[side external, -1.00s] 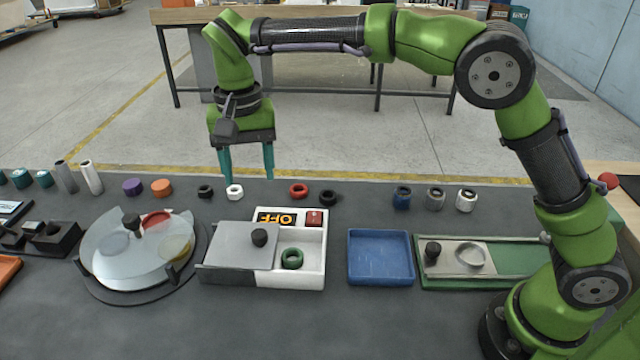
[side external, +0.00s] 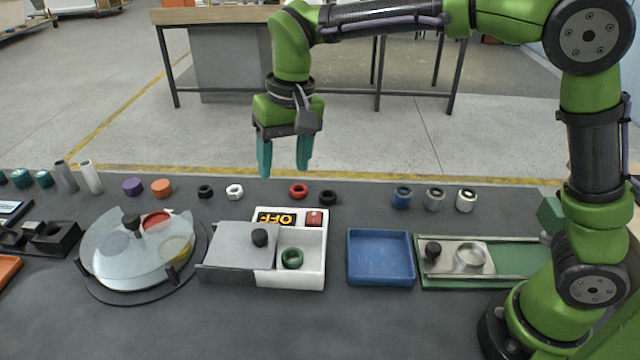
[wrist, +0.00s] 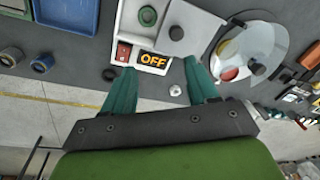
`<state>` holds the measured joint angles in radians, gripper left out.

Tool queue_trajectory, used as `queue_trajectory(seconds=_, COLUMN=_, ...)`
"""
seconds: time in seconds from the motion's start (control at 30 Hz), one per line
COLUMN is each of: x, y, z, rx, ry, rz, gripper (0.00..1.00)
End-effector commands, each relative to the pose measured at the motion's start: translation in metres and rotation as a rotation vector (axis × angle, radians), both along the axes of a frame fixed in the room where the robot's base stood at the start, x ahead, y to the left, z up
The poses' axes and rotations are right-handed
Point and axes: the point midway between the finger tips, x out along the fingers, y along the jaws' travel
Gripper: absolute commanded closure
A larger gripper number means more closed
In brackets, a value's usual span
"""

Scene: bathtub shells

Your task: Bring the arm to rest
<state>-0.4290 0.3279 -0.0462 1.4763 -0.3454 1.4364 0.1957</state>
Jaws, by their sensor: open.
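My gripper (side external: 284,172) is raised above the far edge of the table, pointing down, with its two teal fingers apart and nothing between them. It also shows in the wrist view (wrist: 160,78), its fingers spread on either side of the OFF display. The white box (side external: 314,262) stands below and nearer the camera. It has a grey sliding lid (side external: 238,245) with a black knob, a display reading OFF (side external: 277,219), a red switch (side external: 314,218) and a green ring (side external: 292,258) in its open compartment.
A round glass-lidded dish (side external: 110,250) stands left of the box. A blue tray (side external: 380,258) and a green-framed slider (side external: 530,262) stand to the right. Small rings and nuts, among them a red ring (side external: 298,190), line the far edge. The air around my gripper is clear.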

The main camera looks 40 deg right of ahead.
Motion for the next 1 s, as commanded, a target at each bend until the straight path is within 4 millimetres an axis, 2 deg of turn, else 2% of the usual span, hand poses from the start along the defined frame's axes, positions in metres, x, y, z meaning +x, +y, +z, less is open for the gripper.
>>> queue_trajectory(seconds=0.03, x=-0.015, y=-0.017, z=0.008, rx=0.023, ry=-0.032, rz=0.011, gripper=0.42)
queue_trajectory(seconds=0.1, x=-0.034, y=-0.038, z=0.013, rx=0.053, ry=-0.081, rz=0.029, gripper=0.42)
queue_trajectory(seconds=0.3, x=-0.096, y=-0.089, z=0.019, rx=0.110, ry=-0.235, rz=0.030, gripper=0.42)
queue_trajectory(seconds=0.5, x=-0.154, y=-0.127, z=0.009, rx=0.128, ry=-0.386, rz=-0.027, gripper=0.42)
queue_trajectory(seconds=0.6, x=-0.173, y=-0.138, z=0.006, rx=0.132, ry=-0.437, rz=-0.068, gripper=0.42)
queue_trajectory(seconds=0.73, x=-0.185, y=-0.147, z=0.010, rx=0.131, ry=-0.485, rz=-0.107, gripper=0.42)
queue_trajectory(seconds=0.83, x=-0.185, y=-0.151, z=0.017, rx=0.129, ry=-0.514, rz=-0.121, gripper=0.42)
queue_trajectory(seconds=1.0, x=-0.185, y=-0.152, z=0.017, rx=0.127, ry=-0.514, rz=-0.128, gripper=0.42)
